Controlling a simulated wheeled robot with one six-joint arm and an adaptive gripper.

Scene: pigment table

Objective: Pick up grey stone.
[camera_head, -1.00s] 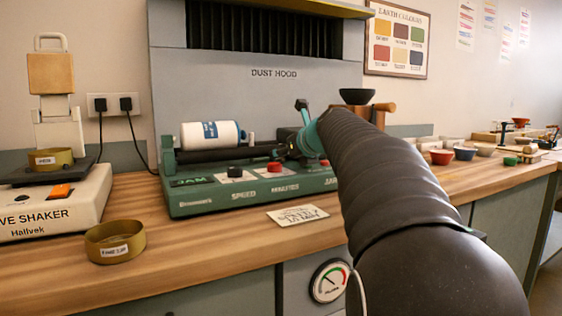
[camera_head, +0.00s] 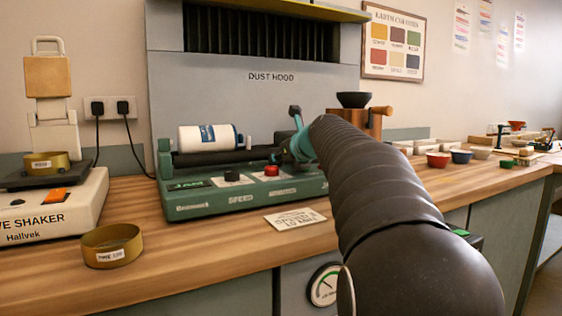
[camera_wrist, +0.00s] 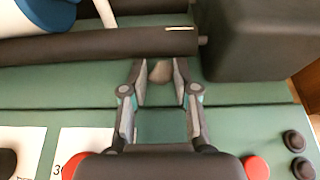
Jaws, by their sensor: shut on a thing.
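In the wrist view my gripper (camera_wrist: 160,82) reaches over the green jar mill deck, close to a dark roller. A small grey-beige stone (camera_wrist: 160,71) sits between the fingertips, and the fingers are closed on it. The stone is partly hidden and blurred, and I cannot tell whether it is clear of the deck. In the head view my arm covers most of the gripper, and the stone cannot be seen there.
The green jar mill (camera_head: 245,202) carries a white bottle (camera_head: 208,137) on its rollers. A brass sieve ring (camera_head: 111,246) and the sieve shaker (camera_head: 52,212) stand left. A card (camera_head: 295,219) lies in front. Small bowls (camera_head: 461,156) stand right.

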